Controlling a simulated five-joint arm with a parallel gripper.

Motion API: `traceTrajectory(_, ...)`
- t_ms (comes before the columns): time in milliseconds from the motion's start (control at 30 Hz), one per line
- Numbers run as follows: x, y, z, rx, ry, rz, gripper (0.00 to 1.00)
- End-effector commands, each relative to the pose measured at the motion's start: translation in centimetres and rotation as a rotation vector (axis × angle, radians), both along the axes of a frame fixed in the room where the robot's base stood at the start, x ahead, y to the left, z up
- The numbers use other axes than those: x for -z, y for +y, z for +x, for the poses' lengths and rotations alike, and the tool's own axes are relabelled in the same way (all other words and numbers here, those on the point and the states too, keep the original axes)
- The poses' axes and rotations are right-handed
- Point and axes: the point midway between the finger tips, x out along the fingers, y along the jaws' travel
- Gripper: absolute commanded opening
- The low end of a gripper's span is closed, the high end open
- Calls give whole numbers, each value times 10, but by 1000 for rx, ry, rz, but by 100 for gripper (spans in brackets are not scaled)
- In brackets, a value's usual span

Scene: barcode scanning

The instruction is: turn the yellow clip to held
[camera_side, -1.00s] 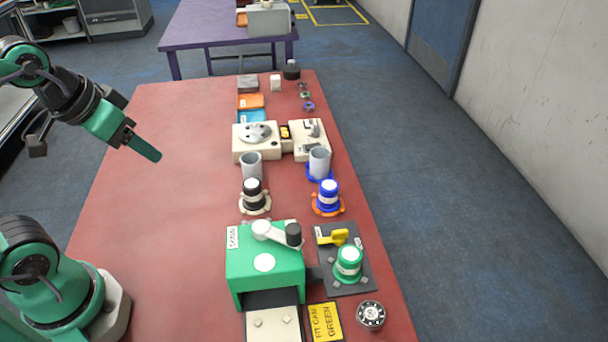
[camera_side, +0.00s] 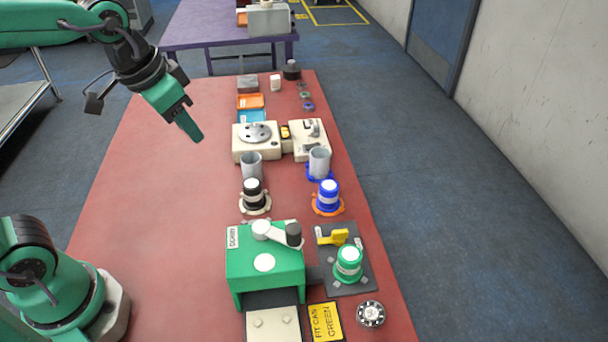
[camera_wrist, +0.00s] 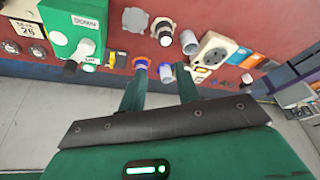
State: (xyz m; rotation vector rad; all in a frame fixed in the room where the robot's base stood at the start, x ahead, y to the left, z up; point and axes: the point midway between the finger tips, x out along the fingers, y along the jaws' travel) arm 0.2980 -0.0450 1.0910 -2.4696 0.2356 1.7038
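The yellow clip (camera_side: 332,237) lies on the dark plate (camera_side: 340,284) at the near right of the red table, beside the green cap (camera_side: 348,265) with its white band. Its handle points to the right in the side view.
A green press box (camera_side: 265,264) with a crank arm (camera_side: 278,234) stands just left of the plate. Black (camera_side: 253,193) and blue (camera_side: 328,195) capped pieces stand behind, then grey cups and cream machines. A yellow sign (camera_side: 325,322) lies in front. The table's left half is clear.

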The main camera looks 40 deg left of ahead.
Motion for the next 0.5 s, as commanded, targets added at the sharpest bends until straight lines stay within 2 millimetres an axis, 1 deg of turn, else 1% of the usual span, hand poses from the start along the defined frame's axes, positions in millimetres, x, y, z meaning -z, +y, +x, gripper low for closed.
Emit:
traceTrajectory(33,2,-7,9,25,17,5,33)
traceTrajectory(267,10,-40,44,124,78,26,33)
traceTrajectory(500,29,-79,78,228,139,51,33)
